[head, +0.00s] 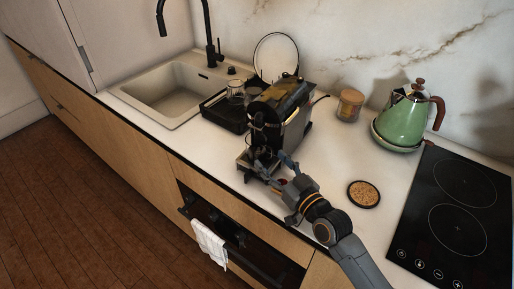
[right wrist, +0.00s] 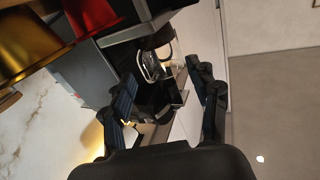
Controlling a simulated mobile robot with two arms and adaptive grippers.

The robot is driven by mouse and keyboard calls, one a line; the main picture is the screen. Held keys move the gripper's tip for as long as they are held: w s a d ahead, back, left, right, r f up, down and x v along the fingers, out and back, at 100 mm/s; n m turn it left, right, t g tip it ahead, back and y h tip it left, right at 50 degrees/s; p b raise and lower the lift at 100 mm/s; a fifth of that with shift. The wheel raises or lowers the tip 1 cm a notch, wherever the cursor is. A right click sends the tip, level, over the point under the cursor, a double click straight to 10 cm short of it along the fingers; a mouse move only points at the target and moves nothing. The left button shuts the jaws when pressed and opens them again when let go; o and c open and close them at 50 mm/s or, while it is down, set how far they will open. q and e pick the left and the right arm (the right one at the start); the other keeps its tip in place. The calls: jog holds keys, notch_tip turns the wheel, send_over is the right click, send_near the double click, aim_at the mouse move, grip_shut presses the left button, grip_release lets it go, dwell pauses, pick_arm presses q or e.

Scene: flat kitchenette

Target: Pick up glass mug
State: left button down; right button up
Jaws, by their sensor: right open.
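A clear glass mug (head: 236,90) stands on the black tray beside the sink in the head view, behind and left of the coffee machine. My right gripper (head: 272,166) is at the front of the coffee machine (head: 285,103), near its drip tray. In the right wrist view the right gripper (right wrist: 162,76) is open, with nothing held between its fingers. A shiny glass rim (right wrist: 151,66) shows beyond and between the fingertips. I cannot tell whether this is the same mug. My left gripper is not in view.
A black tray (head: 222,113) lies by the sink (head: 172,93). A jar (head: 350,104), a green kettle (head: 403,120) and a dark hob (head: 458,215) are to the right. A round dark dish (head: 363,194) lies near my right arm. The counter around it is clear.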

aim_at(262, 150)
jog(key=shift+w+a+r+p, duration=0.2)
jog(key=shift+w+a+p, duration=0.15)
jog(key=shift+w, duration=0.15)
jog(key=shift+w+a+r+p, duration=0.15)
jog(key=shift+w+a+p, duration=0.15)
jog(key=shift+w, duration=0.15)
jog(key=x, duration=0.3)
jog(key=shift+w+a+f, duration=0.15)
jog(key=shift+f, duration=0.05)
jog(key=c, duration=0.9)
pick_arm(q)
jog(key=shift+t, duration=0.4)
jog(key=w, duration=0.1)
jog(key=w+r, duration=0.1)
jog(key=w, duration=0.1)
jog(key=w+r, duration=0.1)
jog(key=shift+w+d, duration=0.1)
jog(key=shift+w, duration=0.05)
pick_arm(e)
jog(key=shift+r, duration=0.1)
jog(key=shift+r, duration=0.1)
